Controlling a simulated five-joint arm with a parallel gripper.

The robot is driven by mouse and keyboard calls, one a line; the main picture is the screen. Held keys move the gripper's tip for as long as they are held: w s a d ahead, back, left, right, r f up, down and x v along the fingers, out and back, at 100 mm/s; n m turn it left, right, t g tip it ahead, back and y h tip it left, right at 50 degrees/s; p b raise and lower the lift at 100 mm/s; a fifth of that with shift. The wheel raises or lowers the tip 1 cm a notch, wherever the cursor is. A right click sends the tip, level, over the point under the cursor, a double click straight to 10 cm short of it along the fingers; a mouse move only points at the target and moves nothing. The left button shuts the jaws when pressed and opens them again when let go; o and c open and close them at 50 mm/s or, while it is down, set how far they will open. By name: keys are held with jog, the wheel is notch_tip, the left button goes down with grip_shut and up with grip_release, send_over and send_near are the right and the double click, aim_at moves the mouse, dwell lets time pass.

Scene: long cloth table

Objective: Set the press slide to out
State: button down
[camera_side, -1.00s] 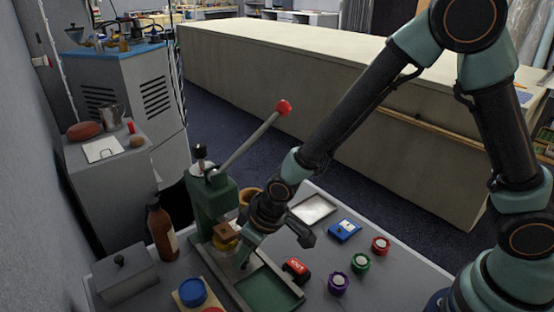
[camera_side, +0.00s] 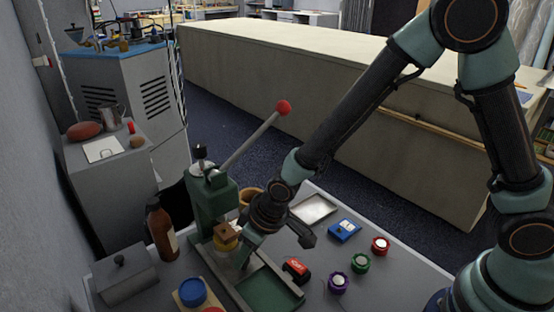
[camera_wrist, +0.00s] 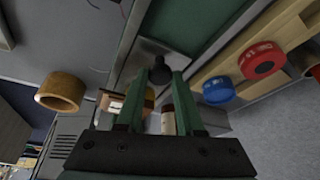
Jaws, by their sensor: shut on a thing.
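The green hand press (camera_side: 208,200) stands on the grey table, its long lever with a red knob (camera_side: 283,107) raised to the upper right. In the wrist view, the press slide shows as a grey metal plate (camera_wrist: 143,58) with a black knob (camera_wrist: 160,73) beside the green bed (camera_wrist: 185,20). My gripper (camera_wrist: 161,78) has its green fingers on either side of the knob, shut on it. In the side view my gripper (camera_side: 240,252) is low at the front of the press and hides the knob. How far the slide is out cannot be told.
A brown bottle (camera_side: 160,232) and grey lidded box (camera_side: 125,275) stand left of the press. A blue round piece (camera_side: 193,291) sits on a wooden block in front. A red-black item (camera_side: 295,268), several coloured round pieces and a blue box (camera_side: 344,231) lie to the right.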

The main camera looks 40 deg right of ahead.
jog(key=s, duration=0.6)
jog(key=shift+s+a, duration=0.2)
jog(key=shift+s, duration=0.15)
jog(key=c, duration=0.8)
grip_release()
jog(key=shift+o, duration=1.3)
jog(key=shift+d, duration=0.1)
jog(key=shift+r, duration=0.1)
jog(key=v, duration=1.2)
jog(key=shift+d, duration=0.15)
